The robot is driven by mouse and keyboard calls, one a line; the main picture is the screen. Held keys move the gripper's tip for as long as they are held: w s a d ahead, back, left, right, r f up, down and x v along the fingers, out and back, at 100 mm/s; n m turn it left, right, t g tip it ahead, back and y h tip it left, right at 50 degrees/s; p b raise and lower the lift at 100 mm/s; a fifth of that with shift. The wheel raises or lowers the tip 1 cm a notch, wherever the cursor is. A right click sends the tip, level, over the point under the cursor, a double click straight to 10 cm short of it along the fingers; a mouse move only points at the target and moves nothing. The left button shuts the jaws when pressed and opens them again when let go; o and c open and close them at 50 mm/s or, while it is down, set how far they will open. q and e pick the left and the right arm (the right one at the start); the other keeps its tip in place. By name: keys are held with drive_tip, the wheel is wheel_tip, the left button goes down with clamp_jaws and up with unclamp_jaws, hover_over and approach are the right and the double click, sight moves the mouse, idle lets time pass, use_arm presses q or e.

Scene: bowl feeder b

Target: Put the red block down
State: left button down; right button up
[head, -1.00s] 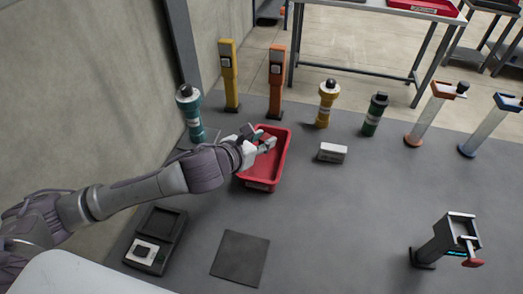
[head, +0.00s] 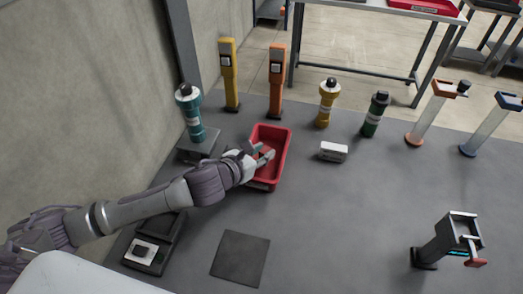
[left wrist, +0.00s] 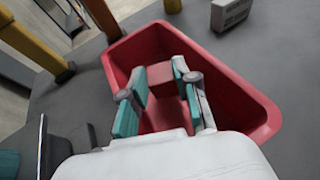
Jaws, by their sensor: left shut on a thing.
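A red block (left wrist: 161,76) shows in the left wrist view between the teal-padded fingers of my left gripper (left wrist: 160,82), which is shut on it. The gripper and block are over or inside a red bin (left wrist: 240,98); I cannot tell whether the block touches the bin's floor. In the head view my left gripper (head: 266,157) reaches over the left side of the red bin (head: 284,152). The block cannot be made out clearly against the red bin there. My right gripper is not in view.
A teal-and-white canister (head: 189,112) stands behind my left arm. A yellow post (head: 229,75) and an orange post (head: 276,80) stand behind the bin. A small white box (head: 333,152) lies right of it. A dark mat (head: 240,259) lies in front; the floor between is clear.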

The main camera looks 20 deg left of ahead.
use_arm(q)
drive_tip(key=c, duration=0.9)
unclamp_jaws()
drive_tip(key=shift+o, duration=0.2)
drive_tip(key=shift+r, duration=0.2)
drive_tip(key=v, duration=1.2)
drive_tip(key=shift+r, duration=0.4)
